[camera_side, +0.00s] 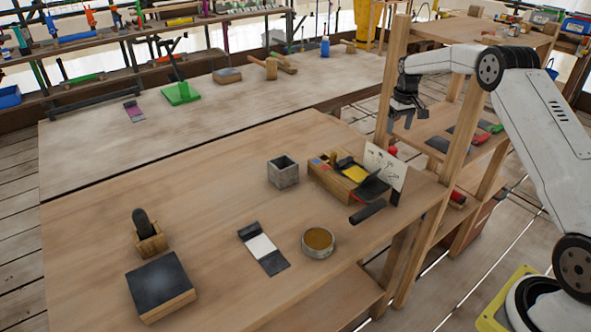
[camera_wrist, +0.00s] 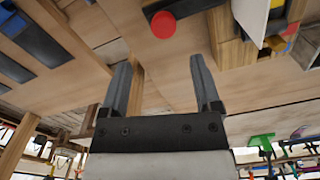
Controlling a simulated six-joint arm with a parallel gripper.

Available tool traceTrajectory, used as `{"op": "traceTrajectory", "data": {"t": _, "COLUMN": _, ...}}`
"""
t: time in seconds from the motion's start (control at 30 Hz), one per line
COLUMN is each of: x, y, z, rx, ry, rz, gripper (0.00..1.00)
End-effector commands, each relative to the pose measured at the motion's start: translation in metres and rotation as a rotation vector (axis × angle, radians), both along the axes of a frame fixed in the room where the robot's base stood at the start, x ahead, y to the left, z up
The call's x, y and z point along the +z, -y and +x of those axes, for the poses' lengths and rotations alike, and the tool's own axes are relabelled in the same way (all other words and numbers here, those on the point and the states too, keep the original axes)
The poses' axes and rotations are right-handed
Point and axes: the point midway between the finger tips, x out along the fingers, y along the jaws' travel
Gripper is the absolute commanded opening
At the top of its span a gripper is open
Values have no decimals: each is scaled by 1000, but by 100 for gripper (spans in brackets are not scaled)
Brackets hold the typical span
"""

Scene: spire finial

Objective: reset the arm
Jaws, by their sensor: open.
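My gripper (camera_side: 396,122) is raised at the right side of the bench, in front of the wooden shelf uprights. In the wrist view its two fingers (camera_wrist: 163,85) are spread apart with nothing between them. In the side view it hangs above the bench's right end, apart from the objects on it. A red round knob (camera_side: 392,151) shows just below it, close to a white card; a red disc also shows in the wrist view (camera_wrist: 163,25), beyond the fingertips.
On the bench (camera_side: 200,190) stand a grey square cup (camera_side: 283,172), a wooden organiser (camera_side: 330,180), a white card (camera_side: 385,168), a round tin (camera_side: 318,242), a black-topped block (camera_side: 160,284) and a dark cylinder in a wooden holder (camera_side: 150,240). A shelf upright (camera_side: 440,200) stands near my arm.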

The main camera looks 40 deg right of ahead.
Motion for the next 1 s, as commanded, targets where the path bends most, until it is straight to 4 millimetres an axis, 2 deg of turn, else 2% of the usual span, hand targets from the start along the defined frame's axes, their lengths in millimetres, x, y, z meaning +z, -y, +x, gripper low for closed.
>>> {"op": "traceTrajectory", "data": {"t": 0.23, "x": 7, "y": -21, "z": -1, "rx": 17, "ry": 11, "rz": -5, "gripper": 81}}
{"op": "traceTrajectory", "data": {"t": 0.47, "x": 19, "y": -65, "z": -9, "rx": 51, "ry": 37, "rz": -16, "gripper": 81}}
{"op": "traceTrajectory", "data": {"t": 0.77, "x": 31, "y": -131, "z": -38, "rx": 98, "ry": 78, "rz": -29, "gripper": 81}}
{"op": "traceTrajectory", "data": {"t": 1.0, "x": 37, "y": -179, "z": -74, "rx": 137, "ry": 112, "rz": -35, "gripper": 81}}
